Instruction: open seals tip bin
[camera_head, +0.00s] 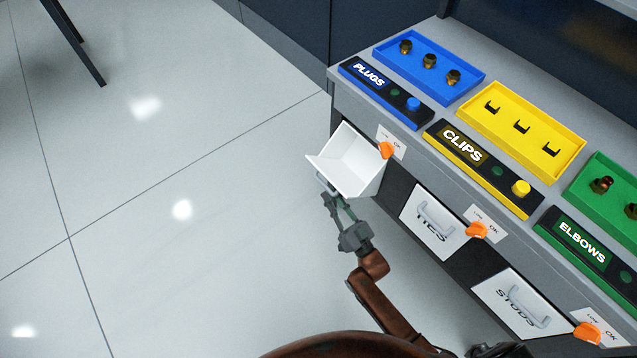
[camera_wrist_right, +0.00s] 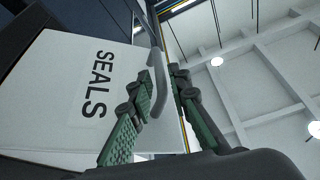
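The white seals bin (camera_head: 352,160) is tipped out from the front of the bench in the head view, its open inside showing. In the right wrist view its front panel (camera_wrist_right: 75,85) reads SEALS and carries a grey handle (camera_wrist_right: 158,65). My right gripper (camera_head: 334,196) is at that handle. In the right wrist view its green-padded fingers (camera_wrist_right: 163,75) are on both sides of the handle bar and look closed on it; the exact contact is hard to see.
The ties bin (camera_head: 420,232) and studs bin (camera_head: 500,310) sit flush, right of the seals bin. Orange tabs (camera_head: 477,230) stick out beside the bins. Blue (camera_head: 388,47), yellow (camera_head: 480,97) and green (camera_head: 590,205) trays stand on the bench top.

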